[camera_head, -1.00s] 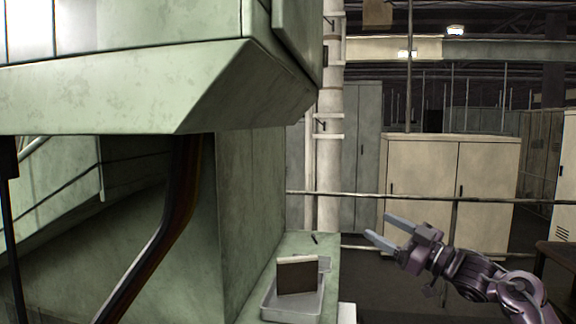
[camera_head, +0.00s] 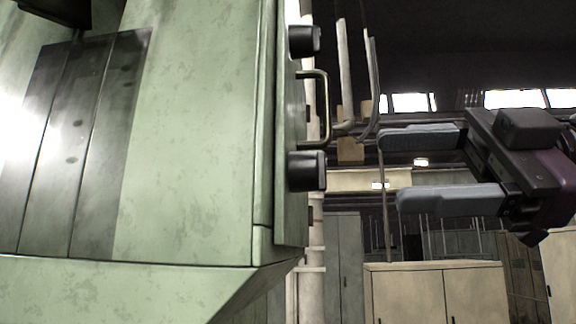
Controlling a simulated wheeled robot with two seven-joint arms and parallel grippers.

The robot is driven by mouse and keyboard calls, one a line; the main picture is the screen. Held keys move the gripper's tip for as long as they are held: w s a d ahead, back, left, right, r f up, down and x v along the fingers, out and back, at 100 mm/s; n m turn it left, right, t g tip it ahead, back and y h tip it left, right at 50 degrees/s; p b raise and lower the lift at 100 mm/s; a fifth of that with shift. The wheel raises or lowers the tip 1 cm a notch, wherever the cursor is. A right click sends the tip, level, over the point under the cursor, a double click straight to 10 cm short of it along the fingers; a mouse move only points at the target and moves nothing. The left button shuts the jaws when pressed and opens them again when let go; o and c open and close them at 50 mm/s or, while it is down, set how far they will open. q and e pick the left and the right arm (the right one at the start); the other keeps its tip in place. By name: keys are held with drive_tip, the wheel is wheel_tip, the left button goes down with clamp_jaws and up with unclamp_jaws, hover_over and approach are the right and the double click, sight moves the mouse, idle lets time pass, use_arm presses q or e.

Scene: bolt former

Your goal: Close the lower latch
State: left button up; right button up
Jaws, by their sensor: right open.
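The lower latch (camera_head: 307,171) is a black block on the right-hand side of the green machine (camera_head: 200,170). It sits below a brass-coloured handle (camera_head: 325,108). A similar black upper latch (camera_head: 304,41) sits above the handle. I cannot tell from this angle whether either latch is closed. My right gripper (camera_head: 391,169) comes in from the right. Its two grey fingers are apart, one above the other, and point left toward the latch side. They are empty and appear clear of the lower latch, to its right. My left gripper is not in view.
The machine's green body fills the left, with a dark slatted panel (camera_head: 72,140) on its front. Pale pipes (camera_head: 345,75) rise behind the handle. Beige cabinets (camera_head: 435,295) stand in the background. Open space shows between the gripper and the machine.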

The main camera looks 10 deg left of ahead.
sight(326, 190)
drive_tip(key=shift+m, duration=0.6)
drive_tip(key=a, duration=0.8)
drive_tip(key=shift+w, duration=0.3)
drive_tip(key=shift+s+a+m, duration=0.1)
drive_tip(key=shift+a+m, duration=0.05)
drive_tip(key=shift+m, duration=1.55)
drive_tip(key=m, duration=0.6)
drive_tip(key=shift+d, duration=0.25)
